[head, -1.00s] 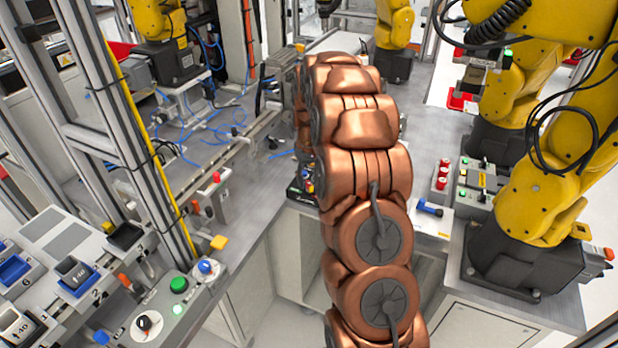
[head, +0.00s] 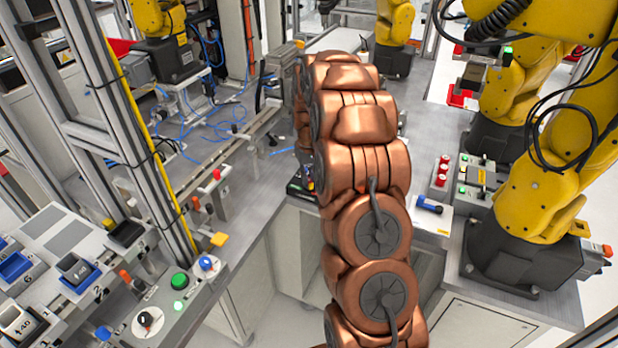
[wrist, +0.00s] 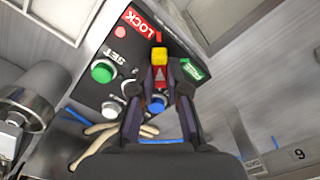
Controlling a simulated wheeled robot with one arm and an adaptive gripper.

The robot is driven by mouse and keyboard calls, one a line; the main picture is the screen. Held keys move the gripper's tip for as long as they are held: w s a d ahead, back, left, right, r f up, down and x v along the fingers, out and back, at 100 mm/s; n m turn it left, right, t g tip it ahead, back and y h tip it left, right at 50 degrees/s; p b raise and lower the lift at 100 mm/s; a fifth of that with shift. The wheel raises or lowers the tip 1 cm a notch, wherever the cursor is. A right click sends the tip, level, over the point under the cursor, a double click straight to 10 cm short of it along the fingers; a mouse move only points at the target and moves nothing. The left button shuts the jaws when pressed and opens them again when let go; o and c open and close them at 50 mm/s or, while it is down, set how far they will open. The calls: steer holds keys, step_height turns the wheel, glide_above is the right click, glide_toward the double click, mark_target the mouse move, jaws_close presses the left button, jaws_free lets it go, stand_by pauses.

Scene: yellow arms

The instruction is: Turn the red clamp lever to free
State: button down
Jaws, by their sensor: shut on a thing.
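In the wrist view my gripper (wrist: 160,78) is over a dark control panel (wrist: 85,85), with its fingers closed together. A bit of red shows between the fingers, and a yellow block (wrist: 160,55) shows just beyond the tips. I take this to be the red clamp lever, mostly hidden by the fingers. A red LOCK label (wrist: 140,22) is at the upper left of it and a green label (wrist: 195,71) to its right. The yellow part lies between the two labels. In the head view my arm hides the gripper and most of the panel (head: 300,191).
A green button (wrist: 103,71), a white button (wrist: 110,109) and a blue button (wrist: 157,103) sit close to the fingers. Pale and blue cables (wrist: 95,135) and a metal cylinder (wrist: 30,108) are at the left. A yellow robot arm (head: 545,190) stands right of my arm.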

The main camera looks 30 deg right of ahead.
steer(key=shift+f+m+b, duration=0.1)
steer(key=shift+m+b, duration=0.2)
steer(key=shift+b, duration=0.25)
steer(key=m+b, duration=0.2)
steer(key=b, duration=0.1)
steer(key=shift+w+f+m+b, duration=0.1)
steer(key=shift+f+m+b, duration=0.05)
steer(key=shift+m+b, duration=1.05)
steer(key=shift+b, duration=0.1)
steer(key=m+b, duration=0.3)
steer(key=shift+m, duration=0.3)
steer(key=m+b, duration=0.2)
steer(key=m, duration=0.2)
steer(key=shift+m, duration=0.3)
steer(key=m, duration=0.1)
steer(key=m+b, duration=0.1)
steer(key=m, duration=0.2)
steer(key=shift+r+m+b, duration=0.3)
steer(key=shift+b, duration=0.1)
steer(key=c, duration=1.2)
jaws_free()
